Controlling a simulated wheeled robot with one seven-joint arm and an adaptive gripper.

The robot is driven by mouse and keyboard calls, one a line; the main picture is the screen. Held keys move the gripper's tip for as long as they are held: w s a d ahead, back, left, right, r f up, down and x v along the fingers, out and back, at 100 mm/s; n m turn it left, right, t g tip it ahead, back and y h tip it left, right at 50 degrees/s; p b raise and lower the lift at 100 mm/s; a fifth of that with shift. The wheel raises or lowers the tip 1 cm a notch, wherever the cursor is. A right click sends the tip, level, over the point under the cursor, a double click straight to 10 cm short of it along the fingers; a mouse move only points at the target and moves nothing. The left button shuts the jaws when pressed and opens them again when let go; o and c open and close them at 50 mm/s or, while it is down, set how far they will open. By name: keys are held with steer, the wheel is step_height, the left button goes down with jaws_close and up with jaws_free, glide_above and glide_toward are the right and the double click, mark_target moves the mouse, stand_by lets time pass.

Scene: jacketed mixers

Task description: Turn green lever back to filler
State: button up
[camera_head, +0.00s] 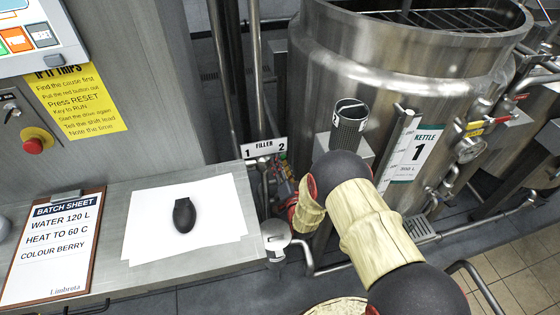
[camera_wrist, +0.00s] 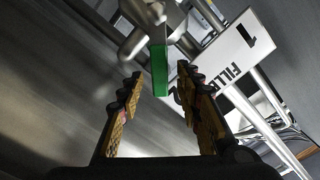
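In the wrist view the green lever (camera_wrist: 160,71) hangs from a steel valve body (camera_wrist: 148,14) on a pipe. My gripper (camera_wrist: 158,90) is open, with one ridged finger on each side of the lever's lower end. I see gaps between the lever and both fingers. The FILLER sign (camera_wrist: 243,52) with a 1 is just right of the lever. In the head view the FILLER sign (camera_head: 263,148) shows 1 at left and 2 at right.
The jacketed kettle (camera_head: 400,60) with its KETTLE 1 plate (camera_head: 415,152) stands to the right. A steel bench (camera_head: 105,190) at left holds a batch sheet (camera_head: 52,248), white paper (camera_head: 220,203) and a dark object (camera_head: 184,214). Vertical pipes (camera_head: 255,70) rise behind the sign.

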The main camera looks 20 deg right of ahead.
steer(key=shift+w, duration=1.15)
steer(key=shift+c, duration=1)
jaws_close()
